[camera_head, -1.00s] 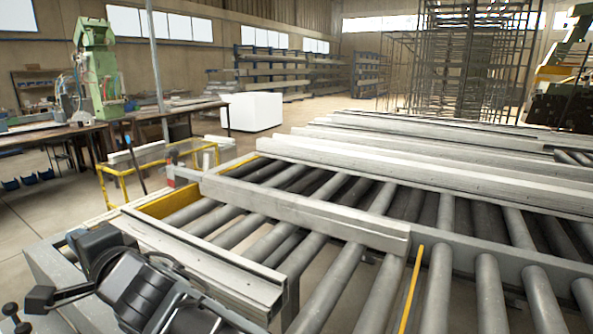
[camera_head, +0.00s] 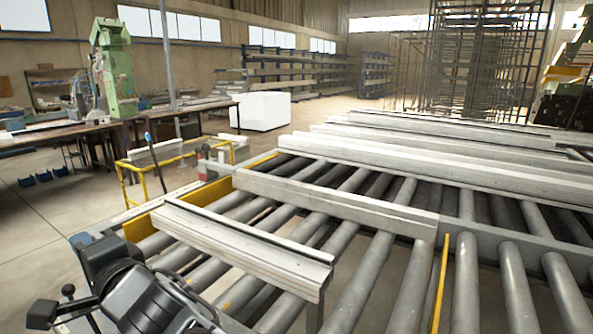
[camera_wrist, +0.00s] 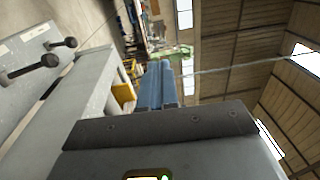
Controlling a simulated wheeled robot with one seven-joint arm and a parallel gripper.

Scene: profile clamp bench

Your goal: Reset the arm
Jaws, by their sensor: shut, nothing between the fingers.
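My gripper (camera_wrist: 159,72) shows in the wrist view as two bluish fingers side by side, shut with nothing between them. Its dark plate with screws (camera_wrist: 160,125) fills the lower part of that view. The wrist picture is rolled, with the roof on the right.
A pale profile (camera_head: 240,240) lies on the roller bench (camera_head: 515,290), beside another long beam (camera_head: 330,205). More beams (camera_head: 430,165) lie behind. A yellow frame (camera_head: 135,180) stands at the left end. A white block (camera_head: 260,110) is on the floor beyond. Dark knobs (camera_wrist: 40,62) show in the wrist view.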

